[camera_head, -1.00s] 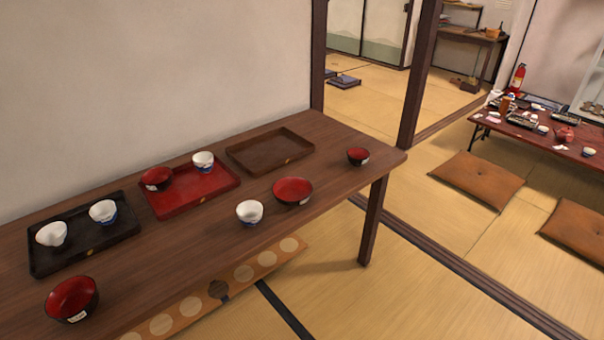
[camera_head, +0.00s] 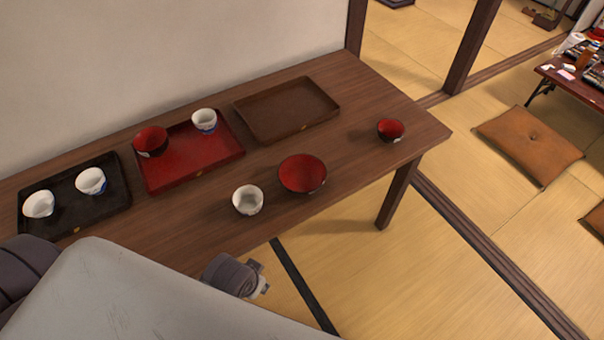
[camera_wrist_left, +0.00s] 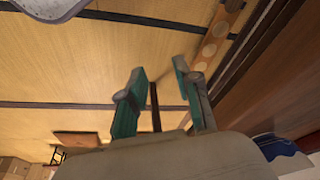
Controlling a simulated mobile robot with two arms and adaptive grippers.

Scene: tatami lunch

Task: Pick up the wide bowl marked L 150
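A wide red bowl with a dark outside (camera_head: 302,173) stands upright on the near side of the brown wooden table (camera_head: 340,165), right of a white cup (camera_head: 248,200). No L 150 mark is readable on it. Smaller red bowls stand on the red tray (camera_head: 151,141) and near the table's right end (camera_head: 391,130). My left gripper (camera_wrist_left: 160,82) is open and empty in the left wrist view, its green-padded fingers apart over the floor. In the head view my grey arm covers the lower left; its fingers are not visible. My right gripper is not in view.
A black tray (camera_head: 70,221) holds two white cups, and the red tray (camera_head: 194,175) also holds a white cup (camera_head: 204,120). An empty brown tray (camera_head: 287,134) lies at the back. Bare table surrounds the wide bowl's right side.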

